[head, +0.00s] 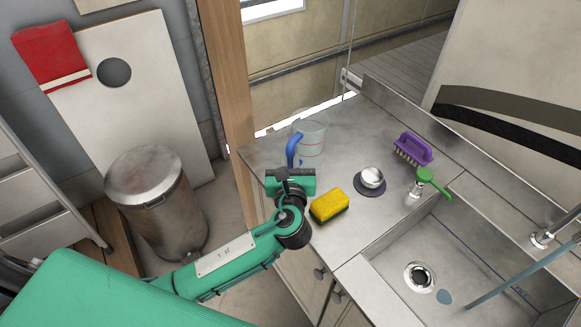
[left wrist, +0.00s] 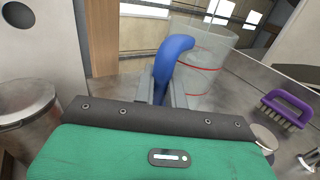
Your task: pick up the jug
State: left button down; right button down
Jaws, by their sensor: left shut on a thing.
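The jug (head: 313,137) is a clear measuring jug with a blue handle (head: 292,150). It stands upright at the back left of the steel counter, or very close above it; I cannot tell which. My left gripper (head: 289,168) is at the jug's near left side, shut on the blue handle. In the left wrist view the jug (left wrist: 208,62) shows red markings, and its handle (left wrist: 172,62) rises between the fingers of my left gripper (left wrist: 161,92). The fingertips are partly hidden by the handle. My right gripper is not in view.
A yellow sponge (head: 330,205) lies just right of my left gripper. A small metal item (head: 372,177) on a dark disc, a purple brush (head: 413,149) and a green brush (head: 432,184) are further right, by the sink (head: 470,262). A wooden post (head: 226,75) stands left of the jug.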

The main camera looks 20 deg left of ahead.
pick_arm(q)
notch_tip(320, 180, up, 15)
jog(key=shift+f, duration=0.15)
dwell(0.5)
